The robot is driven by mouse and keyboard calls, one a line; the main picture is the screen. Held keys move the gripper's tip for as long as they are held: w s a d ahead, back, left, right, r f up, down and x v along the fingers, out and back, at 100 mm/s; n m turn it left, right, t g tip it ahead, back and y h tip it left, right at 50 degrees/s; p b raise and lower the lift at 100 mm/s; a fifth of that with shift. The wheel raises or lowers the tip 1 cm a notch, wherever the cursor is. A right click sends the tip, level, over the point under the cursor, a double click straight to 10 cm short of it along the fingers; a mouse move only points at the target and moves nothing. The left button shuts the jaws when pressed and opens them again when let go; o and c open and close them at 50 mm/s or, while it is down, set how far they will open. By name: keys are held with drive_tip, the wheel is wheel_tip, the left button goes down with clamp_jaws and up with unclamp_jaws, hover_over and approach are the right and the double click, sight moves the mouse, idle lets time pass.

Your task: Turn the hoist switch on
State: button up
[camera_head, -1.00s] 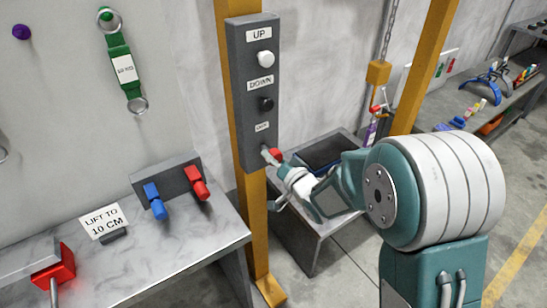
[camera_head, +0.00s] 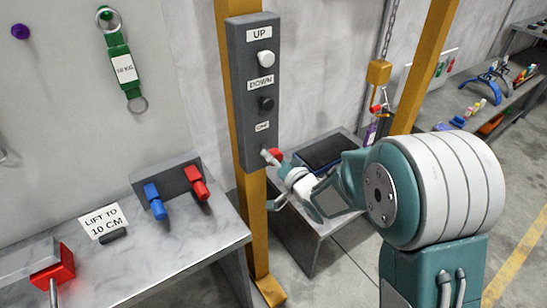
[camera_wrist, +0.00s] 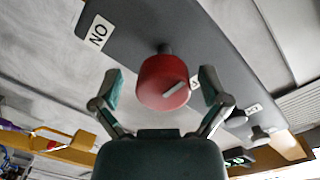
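The hoist switch is a red round knob (camera_wrist: 163,82) with a pale mark on its face, mounted on a grey control panel. In the wrist view, my gripper (camera_wrist: 162,88) is open, with one finger on each side of the knob and small gaps visible. A white label (camera_wrist: 97,32) next to the knob appears to read ON, seen upside down. In the head view, the grey panel (camera_head: 245,100) is fixed to a yellow post. My gripper (camera_head: 273,158) is at its bottom, where the knob (camera_head: 276,153) is mostly hidden by the fingers.
A white UP button (camera_head: 265,59) and a black DOWN button (camera_head: 266,104) sit higher on the panel. A bench (camera_head: 190,240) with blue and red clamps stands left of the post. A yellow hoist hook block (camera_head: 378,72) hangs on a chain behind my arm.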

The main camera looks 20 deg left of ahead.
drive_tip(key=shift+d, duration=0.1)
drive_tip(key=v, duration=1.1)
drive_tip(key=shift+s+d, duration=0.25)
drive_tip(key=shift+d, duration=0.05)
